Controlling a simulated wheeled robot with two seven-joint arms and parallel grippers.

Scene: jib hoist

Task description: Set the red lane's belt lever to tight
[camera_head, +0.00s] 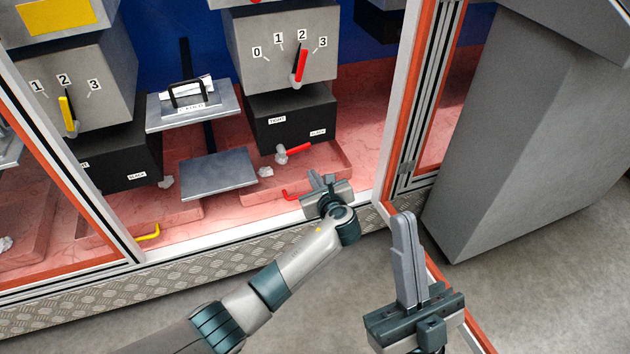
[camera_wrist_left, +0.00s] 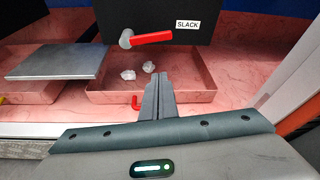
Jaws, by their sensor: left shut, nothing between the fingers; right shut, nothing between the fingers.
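The red belt lever (camera_head: 296,152) sits on the front of a black box (camera_head: 290,115) in the red lane. Its handle points right, toward the SLACK label (camera_head: 318,132); the TIGHT label (camera_head: 277,120) is at the upper left. In the left wrist view the lever (camera_wrist_left: 152,38) is near the top centre, left of the SLACK label (camera_wrist_left: 187,24). My left gripper (camera_head: 320,178) is shut and empty, below and right of the lever and apart from it. Its fingers (camera_wrist_left: 158,92) point forward in the wrist view. My right gripper (camera_head: 404,218) is shut and empty, outside the door frame.
Above the box, a red dial pointer (camera_head: 300,66) stands near 2. A red tray (camera_head: 330,158) with a red handle (camera_head: 291,195) lies below the lever. A grey plate (camera_head: 218,174) is to the left. A white and orange frame post (camera_head: 400,110) borders the lane's right.

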